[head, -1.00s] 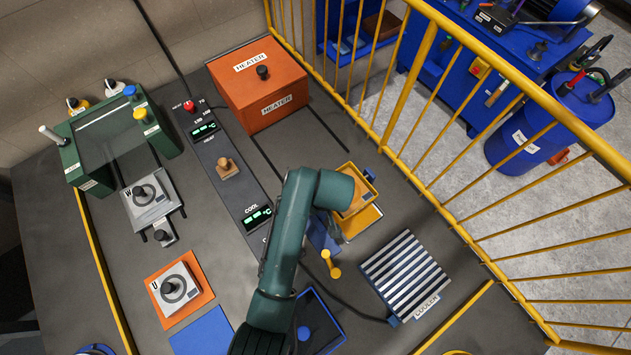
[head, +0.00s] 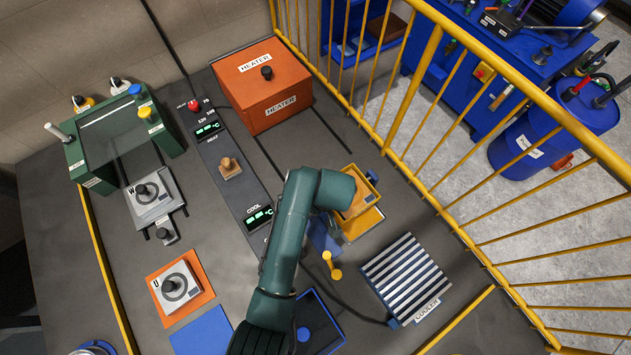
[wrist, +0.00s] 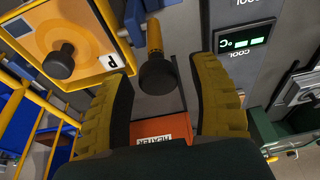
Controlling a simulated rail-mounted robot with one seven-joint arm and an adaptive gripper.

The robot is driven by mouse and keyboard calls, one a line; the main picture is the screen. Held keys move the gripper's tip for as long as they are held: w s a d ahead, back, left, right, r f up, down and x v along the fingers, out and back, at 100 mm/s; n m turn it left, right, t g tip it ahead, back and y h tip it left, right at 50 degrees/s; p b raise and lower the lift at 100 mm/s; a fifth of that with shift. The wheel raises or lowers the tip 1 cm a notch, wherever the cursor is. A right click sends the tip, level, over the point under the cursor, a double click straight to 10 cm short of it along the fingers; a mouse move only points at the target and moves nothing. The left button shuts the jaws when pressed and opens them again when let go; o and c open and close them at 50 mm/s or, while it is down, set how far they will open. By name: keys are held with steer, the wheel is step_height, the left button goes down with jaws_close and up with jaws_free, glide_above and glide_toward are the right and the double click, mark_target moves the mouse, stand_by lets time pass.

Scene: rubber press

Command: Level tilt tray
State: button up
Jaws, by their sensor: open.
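The yellow tilt tray (head: 371,217) is partly hidden behind my arm in the head view. In the wrist view the tray (wrist: 118,62) is at upper left, holding an orange plate (wrist: 85,30) with a black knob and a "P" label. It looks slanted there, but I cannot tell its exact tilt. A yellow handle with a black end (wrist: 155,75) lies between the fingers of my gripper (wrist: 165,95). The fingers are open, with a gap on each side of the handle.
The striped cooler (head: 405,280) stands right of my arm. A yellow lever (head: 332,265) is close to my arm. The orange heater (head: 265,88) is at the back. The yellow fence (head: 480,185) bounds the right side. Molds W (head: 155,197) and U (head: 181,287) are at left.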

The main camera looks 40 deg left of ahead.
steer(key=v, duration=1.2)
